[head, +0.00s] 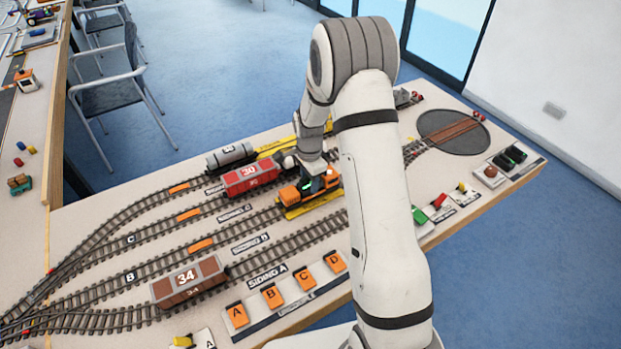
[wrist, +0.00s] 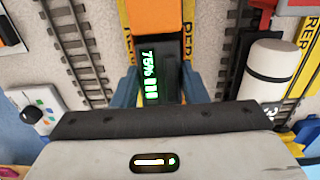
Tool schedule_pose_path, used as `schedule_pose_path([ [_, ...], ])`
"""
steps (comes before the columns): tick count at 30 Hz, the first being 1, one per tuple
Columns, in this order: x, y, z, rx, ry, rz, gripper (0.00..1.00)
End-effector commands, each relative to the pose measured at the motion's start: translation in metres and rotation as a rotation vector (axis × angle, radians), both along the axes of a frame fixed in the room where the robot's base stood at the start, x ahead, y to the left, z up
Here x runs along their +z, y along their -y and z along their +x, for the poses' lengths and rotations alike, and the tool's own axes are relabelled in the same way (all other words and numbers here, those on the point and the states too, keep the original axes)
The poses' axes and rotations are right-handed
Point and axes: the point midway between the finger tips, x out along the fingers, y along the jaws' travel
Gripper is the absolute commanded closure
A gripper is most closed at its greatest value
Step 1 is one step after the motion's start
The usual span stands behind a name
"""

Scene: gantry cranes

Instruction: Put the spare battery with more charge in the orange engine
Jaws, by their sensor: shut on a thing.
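The orange engine (head: 291,194) stands on a track over a yellow pad, below the end of my arm in the head view. Its orange hood (wrist: 155,15) shows at the top of the wrist view. My gripper (wrist: 158,88) is shut on a dark battery (wrist: 168,75) with a green "75%" readout and green bars. The battery is right against the engine's dark section behind the hood. I cannot tell if it is fully seated. In the head view my gripper (head: 314,176) largely hides this spot, with a bit of green showing.
Dark battery-like blocks with green marks (head: 516,155) sit in a holder at the table's right end. A red wagon (head: 250,178) and a grey tank wagon (head: 230,155) stand on neighbouring tracks. A brown wagon (head: 188,283) is at front left. Orange lettered blocks (head: 270,295) line the front edge.

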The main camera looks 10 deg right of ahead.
Motion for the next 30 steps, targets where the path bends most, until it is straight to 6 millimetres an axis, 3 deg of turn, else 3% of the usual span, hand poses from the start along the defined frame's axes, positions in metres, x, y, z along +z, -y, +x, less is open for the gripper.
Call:
schedule_pose_path([
  [2,0.0,0.0,0.001,0.001,0.002,0.001,1.0],
  [3,0.0,0.0,0.001,0.001,0.001,0.0,0.59],
  [10,0.001,-0.001,0.001,0.001,0.002,0.0,0.4],
  [20,0.006,-0.001,0.002,0.002,0.005,0.001,0.39],
  [23,0.017,-0.001,0.002,0.002,0.006,0.0,0.39],
  [30,0.068,-0.001,0.002,0.002,0.009,0.0,0.39],
])
